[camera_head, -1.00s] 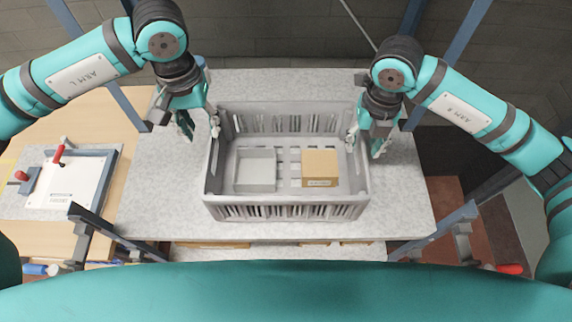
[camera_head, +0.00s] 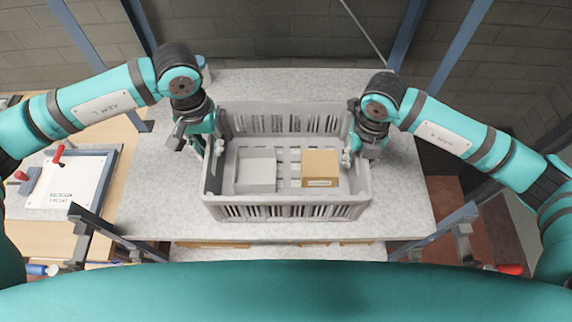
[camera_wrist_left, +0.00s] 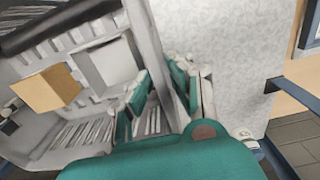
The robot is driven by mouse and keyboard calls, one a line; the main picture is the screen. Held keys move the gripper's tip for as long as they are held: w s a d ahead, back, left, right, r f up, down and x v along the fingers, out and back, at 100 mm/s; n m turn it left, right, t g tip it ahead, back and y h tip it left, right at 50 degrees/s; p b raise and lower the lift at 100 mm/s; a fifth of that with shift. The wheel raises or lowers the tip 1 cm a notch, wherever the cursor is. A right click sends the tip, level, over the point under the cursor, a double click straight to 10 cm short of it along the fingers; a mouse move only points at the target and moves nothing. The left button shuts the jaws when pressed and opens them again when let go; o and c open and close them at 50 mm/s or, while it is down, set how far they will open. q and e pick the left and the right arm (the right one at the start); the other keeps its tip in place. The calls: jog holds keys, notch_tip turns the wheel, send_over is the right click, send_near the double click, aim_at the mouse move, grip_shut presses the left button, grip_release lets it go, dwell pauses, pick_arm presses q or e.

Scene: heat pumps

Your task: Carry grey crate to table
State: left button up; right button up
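The grey crate (camera_head: 290,212) stands on a grey speckled tabletop (camera_head: 150,205). It has slatted walls and holds a light grey box (camera_head: 255,172) and a brown cardboard box (camera_head: 320,167). My left gripper (camera_head: 207,147) is at the crate's left wall. In the left wrist view my left gripper (camera_wrist_left: 162,95) is open, one finger inside the crate and one outside, with the crate wall (camera_wrist_left: 168,50) between them. My right gripper (camera_head: 359,150) is at the right wall, its fingers apart on either side of the rim. Its exact contact is hidden.
A wooden table (camera_head: 40,235) stands at the left, with a white sheet (camera_head: 72,185) and red-handled clamps on a grey board. Blue-grey frame posts (camera_head: 447,60) rise behind and beside the tabletop. The tabletop is clear left and right of the crate.

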pick_arm(q)
grip_shut()
pick_arm(e)
grip_shut()
pick_arm(q)
jog(key=shift+w+r, duration=0.1)
jog(key=shift+r, duration=0.1)
pick_arm(e)
jog(key=shift+w+r, duration=0.1)
jog(key=shift+r, duration=0.1)
